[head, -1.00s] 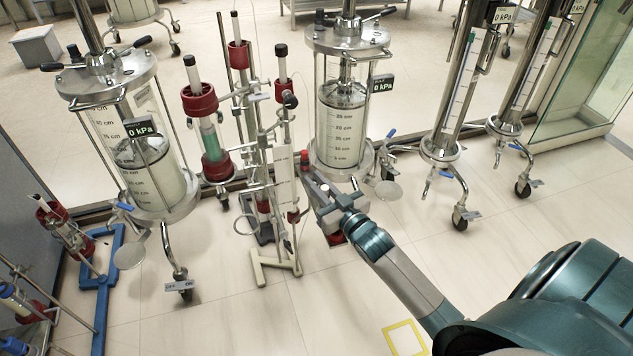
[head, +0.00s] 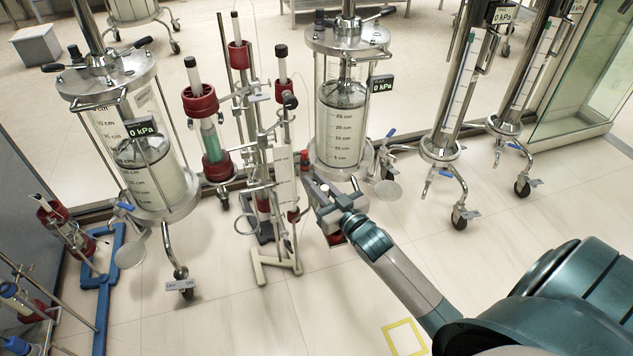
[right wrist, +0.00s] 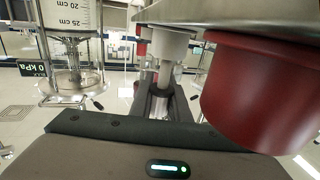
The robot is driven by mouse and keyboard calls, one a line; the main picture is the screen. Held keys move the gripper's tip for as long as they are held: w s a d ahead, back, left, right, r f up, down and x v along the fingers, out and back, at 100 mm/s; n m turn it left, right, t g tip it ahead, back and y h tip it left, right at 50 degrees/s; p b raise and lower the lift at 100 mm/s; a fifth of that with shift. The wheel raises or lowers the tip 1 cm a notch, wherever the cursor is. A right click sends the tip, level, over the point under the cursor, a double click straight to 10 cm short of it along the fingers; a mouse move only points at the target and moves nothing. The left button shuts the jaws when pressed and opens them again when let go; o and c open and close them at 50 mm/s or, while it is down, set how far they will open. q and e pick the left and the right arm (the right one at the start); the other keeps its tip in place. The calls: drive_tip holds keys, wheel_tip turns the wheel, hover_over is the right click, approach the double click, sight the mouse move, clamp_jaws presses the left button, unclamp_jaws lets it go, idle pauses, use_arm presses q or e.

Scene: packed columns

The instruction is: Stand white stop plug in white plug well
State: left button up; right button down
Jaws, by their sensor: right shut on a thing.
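My right gripper (head: 318,188) is low in the middle of the head view, next to the glass column. In the right wrist view its two fingers (right wrist: 160,100) are shut on a pale upright stem, which I take as the white stop plug (right wrist: 166,76). The stem lines up with a wider white cylinder, which looks like the white plug well (right wrist: 172,45), against a grey plate. Stem and cylinder meet in the picture; I cannot tell how deep the stem sits. In the head view the gripper hides the plug. My left gripper is not in view.
A large red cylinder (right wrist: 258,92) is close beside the fingers in the right wrist view. A clear column (head: 342,120) stands behind the gripper, and a stand with red-capped tubes (head: 283,190) is to its left. The floor at front is open.

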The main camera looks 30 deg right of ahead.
drive_tip(key=shift+f+b, duration=0.65)
drive_tip(key=shift+f, duration=0.65)
idle(0.5)
drive_tip(key=c, duration=1.6)
unclamp_jaws()
drive_tip(key=shift+s+f, duration=0.15)
drive_tip(key=shift+s, duration=0.2)
drive_tip(key=s, duration=1.6)
drive_tip(key=shift+s+d+r+p, duration=0.25)
drive_tip(key=shift+s+r+p, duration=0.05)
drive_tip(key=shift+s+p, duration=0.1)
